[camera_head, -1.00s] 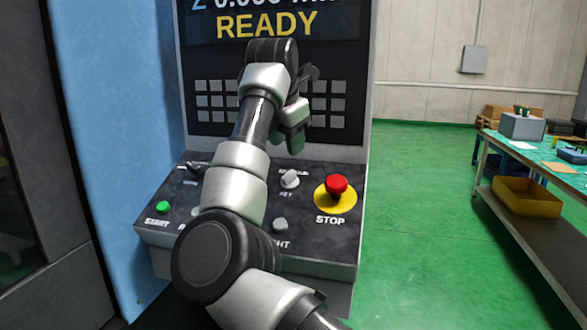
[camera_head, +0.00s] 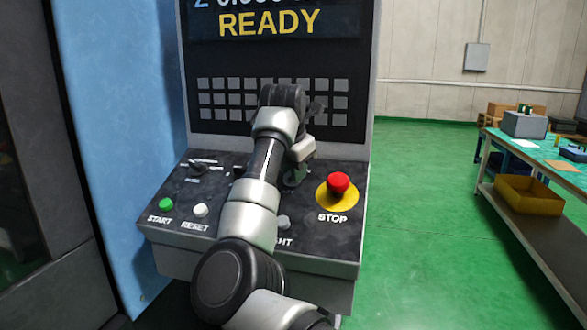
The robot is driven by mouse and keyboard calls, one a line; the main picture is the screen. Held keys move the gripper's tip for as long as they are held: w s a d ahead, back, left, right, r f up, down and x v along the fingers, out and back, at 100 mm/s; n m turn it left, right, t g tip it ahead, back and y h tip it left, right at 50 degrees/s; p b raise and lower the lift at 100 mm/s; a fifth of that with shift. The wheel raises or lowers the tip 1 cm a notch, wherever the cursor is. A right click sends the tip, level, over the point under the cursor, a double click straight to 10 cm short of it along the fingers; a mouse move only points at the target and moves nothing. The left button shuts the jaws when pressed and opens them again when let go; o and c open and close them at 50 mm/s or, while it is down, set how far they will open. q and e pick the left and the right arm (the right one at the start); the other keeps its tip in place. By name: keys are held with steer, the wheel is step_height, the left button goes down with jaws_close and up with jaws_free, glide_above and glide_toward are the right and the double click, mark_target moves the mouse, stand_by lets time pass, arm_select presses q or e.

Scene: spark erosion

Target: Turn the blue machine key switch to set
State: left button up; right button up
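The blue machine's sloping control panel (camera_head: 320,235) stands in front of me. My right arm reaches across it from below. My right gripper (camera_head: 297,172) points down at the panel's upper right part, left of the red stop button, over the spot of the key switch. The gripper and wrist hide the key switch and its label, so its setting does not show. I cannot tell whether the fingers are open or touch the switch. My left gripper is not in view.
The red stop button (camera_head: 338,183) on its yellow disc is close right of the gripper. A green start button (camera_head: 166,204), a white reset button (camera_head: 201,210) and a dark rotary knob (camera_head: 198,168) are left of my arm. The display (camera_head: 270,22) reads READY.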

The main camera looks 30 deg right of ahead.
jaws_close()
steer(key=shift+n, duration=0.3)
steer(key=n, duration=0.2)
steer(key=shift+w+a+r+n, duration=0.1)
steer(key=shift+w+n, duration=0.05)
steer(key=shift+n, duration=0.15)
steer(key=n, duration=0.2)
steer(key=shift+n, duration=0.4)
steer(key=n, duration=0.6)
steer(key=shift+w+a, duration=0.2)
steer(key=shift+a, duration=0.05)
